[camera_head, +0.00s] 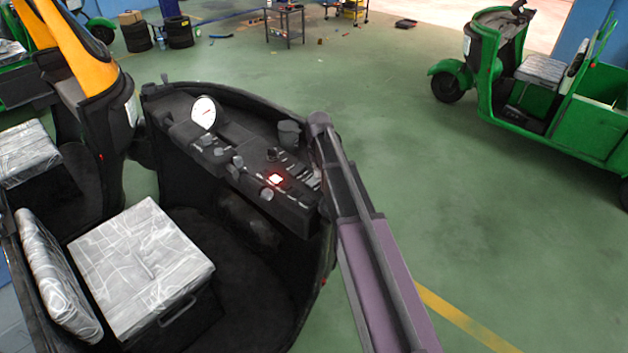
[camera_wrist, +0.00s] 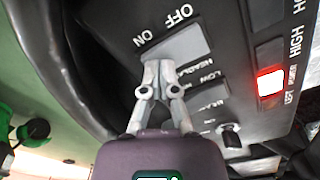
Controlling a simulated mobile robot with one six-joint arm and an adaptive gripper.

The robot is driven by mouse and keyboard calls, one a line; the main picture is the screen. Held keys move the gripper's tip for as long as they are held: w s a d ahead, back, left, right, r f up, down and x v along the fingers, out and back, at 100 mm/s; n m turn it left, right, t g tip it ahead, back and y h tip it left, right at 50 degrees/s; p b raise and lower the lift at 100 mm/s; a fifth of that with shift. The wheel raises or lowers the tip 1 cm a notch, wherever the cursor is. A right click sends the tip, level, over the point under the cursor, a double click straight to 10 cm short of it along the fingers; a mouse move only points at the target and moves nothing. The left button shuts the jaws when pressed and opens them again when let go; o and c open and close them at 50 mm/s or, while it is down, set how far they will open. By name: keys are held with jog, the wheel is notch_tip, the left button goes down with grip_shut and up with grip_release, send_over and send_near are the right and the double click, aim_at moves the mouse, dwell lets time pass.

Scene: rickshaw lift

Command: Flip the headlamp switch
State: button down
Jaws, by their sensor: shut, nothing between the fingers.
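The headlamp switch (camera_wrist: 185,46) is a grey rocker on the black dash panel in the wrist view. ON and OFF are printed along its upper left side, and a partly covered "HEADLA…" label runs below it. My gripper (camera_wrist: 158,72) is shut and empty, with its fingertips at the lower left end of the switch, near ON. They overlap its edge in the picture; I cannot tell whether they touch it. In the head view, the dashboard (camera_head: 235,178) is at the centre, and my arm hides part of its right end. My gripper cannot be made out there.
A red lit button (camera_wrist: 270,83) is right of the switch, with a small knob (camera_wrist: 230,135) below. It also glows in the head view (camera_head: 276,179). A dial gauge (camera_head: 204,112) and a cup (camera_head: 289,134) sit on the dash. A patterned seat (camera_head: 140,262) is at lower left.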

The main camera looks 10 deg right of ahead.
jog(key=shift+f, duration=0.2)
jog(key=shift+r, duration=0.15)
jog(key=shift+r+p, duration=3.45)
jog(key=shift+f, duration=0.1)
